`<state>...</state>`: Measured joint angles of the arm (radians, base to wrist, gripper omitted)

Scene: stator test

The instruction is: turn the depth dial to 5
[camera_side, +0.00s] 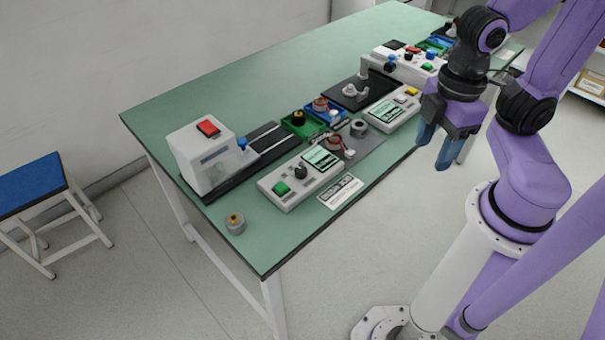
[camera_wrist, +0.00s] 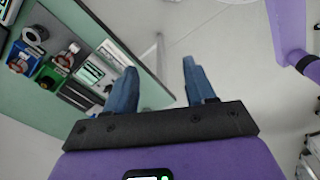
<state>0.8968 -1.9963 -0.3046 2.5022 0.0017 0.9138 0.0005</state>
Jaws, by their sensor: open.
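A black dial (camera_side: 300,172) stands on the near grey control box (camera_side: 275,190), between a green button (camera_side: 281,188) and a lit screen (camera_side: 321,157). Its label and setting are too small to read, so I cannot tell if it is the depth dial. My gripper (camera_side: 433,150) is open and empty, with blue fingers pointing down, off the table's right edge and well away from the dial. In the wrist view the open fingers (camera_wrist: 158,75) hang over the floor, with the table at the left. I cannot make out the dial in that view.
A blue stool (camera_side: 30,185) stands at the left.

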